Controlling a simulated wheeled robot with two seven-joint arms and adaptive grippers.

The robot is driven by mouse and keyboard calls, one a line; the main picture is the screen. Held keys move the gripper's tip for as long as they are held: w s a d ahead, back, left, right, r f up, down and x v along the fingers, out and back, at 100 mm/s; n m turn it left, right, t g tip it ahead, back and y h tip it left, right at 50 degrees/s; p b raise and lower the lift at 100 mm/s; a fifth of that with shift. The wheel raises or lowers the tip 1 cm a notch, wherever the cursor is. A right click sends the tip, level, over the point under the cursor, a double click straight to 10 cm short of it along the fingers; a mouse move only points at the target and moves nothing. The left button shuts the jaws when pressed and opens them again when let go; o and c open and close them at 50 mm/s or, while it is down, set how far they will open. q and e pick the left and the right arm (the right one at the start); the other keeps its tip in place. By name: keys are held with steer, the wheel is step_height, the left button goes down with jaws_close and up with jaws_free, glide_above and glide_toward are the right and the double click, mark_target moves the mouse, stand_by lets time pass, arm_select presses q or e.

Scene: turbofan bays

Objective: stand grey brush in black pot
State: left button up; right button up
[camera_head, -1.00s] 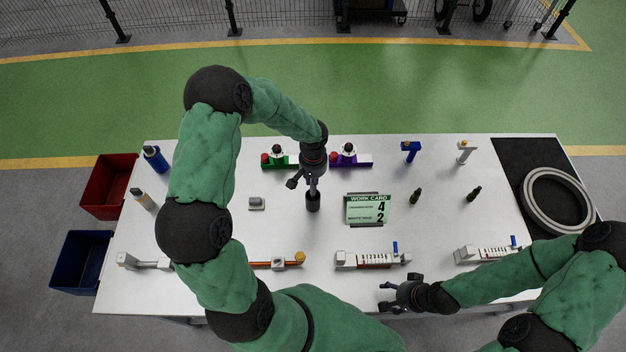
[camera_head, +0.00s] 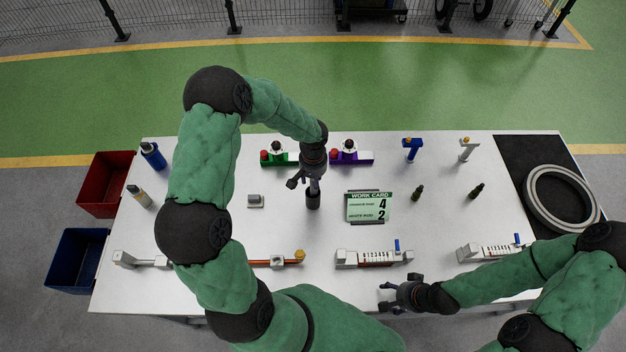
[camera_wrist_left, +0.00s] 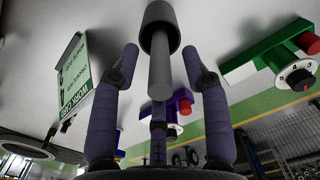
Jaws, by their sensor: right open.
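The grey brush (camera_wrist_left: 160,65) stands in the black pot (camera_head: 313,200), its handle end pointing toward my left gripper (camera_head: 307,184). In the left wrist view the pot (camera_wrist_left: 160,14) surrounds the brush's far end. My left gripper is above the pot, its fingers spread around the brush with visible gaps on both sides. How deep the brush sits in the pot is hidden. My right gripper (camera_head: 388,295) is open and empty near the front edge of the table.
A work card (camera_head: 369,207) stands right of the pot and a small grey block (camera_head: 255,201) left of it. Green (camera_head: 282,160) and purple (camera_head: 352,158) fixtures lie behind. Red (camera_head: 107,184) and blue (camera_head: 77,260) bins stand left of the white table.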

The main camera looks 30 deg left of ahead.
arm_select(q)
steer(key=shift+r, duration=0.1)
step_height(320, 180, up, 12)
stand_by(0.5)
stand_by(1.0)
